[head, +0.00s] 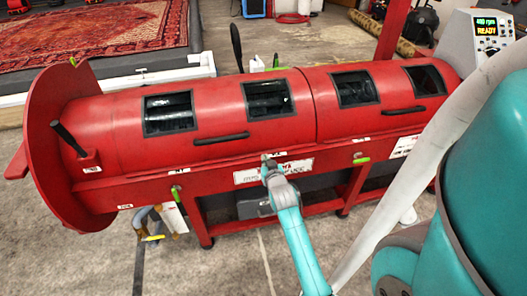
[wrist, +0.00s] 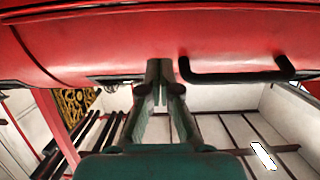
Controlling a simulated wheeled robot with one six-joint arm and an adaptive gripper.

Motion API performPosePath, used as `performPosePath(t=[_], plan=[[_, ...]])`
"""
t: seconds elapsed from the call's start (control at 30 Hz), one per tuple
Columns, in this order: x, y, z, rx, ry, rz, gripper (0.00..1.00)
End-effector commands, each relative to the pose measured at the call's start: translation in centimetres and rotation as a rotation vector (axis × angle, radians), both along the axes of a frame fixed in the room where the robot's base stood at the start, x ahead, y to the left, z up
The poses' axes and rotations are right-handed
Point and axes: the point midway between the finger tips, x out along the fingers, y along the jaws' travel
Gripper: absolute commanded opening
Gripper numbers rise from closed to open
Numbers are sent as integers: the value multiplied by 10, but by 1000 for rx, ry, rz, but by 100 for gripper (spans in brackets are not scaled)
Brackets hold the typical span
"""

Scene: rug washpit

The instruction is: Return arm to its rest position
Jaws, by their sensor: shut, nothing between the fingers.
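My arm reaches forward from the lower right in the head view. My gripper (head: 268,160) is in front of the lower edge of a long red drum machine (head: 240,150). In the wrist view my gripper (wrist: 160,70) has its fingers together with nothing between them. The machine's red shell (wrist: 110,40) fills the top of that view, close to the fingertips. I cannot tell whether they touch it. A black handle (wrist: 240,74) on the shell is just right of the fingertips.
A control box with a lit "READY" display (head: 487,28) stands at the right end. A red patterned rug (head: 80,35) lies behind the machine. Concrete floor (head: 225,275) is open in front.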

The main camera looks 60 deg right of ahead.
Motion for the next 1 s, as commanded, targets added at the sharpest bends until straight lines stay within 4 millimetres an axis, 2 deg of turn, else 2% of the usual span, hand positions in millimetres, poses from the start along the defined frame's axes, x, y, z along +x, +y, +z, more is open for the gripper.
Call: performPosePath(t=[0.13, 0.43, 0.53, 0.67, 0.87, 1.0], plan=[[-6, 7, -3, -1, -1, 1, 0], [-7, 9, -3, 0, -1, 2, 0], [-7, 21, -8, 1, 1, 17, 0], [-11, 62, -20, 2, 4, 75, 0], [-30, 153, -37, 2, 6, 207, 0], [-53, 211, -41, 1, 5, 299, 0]])
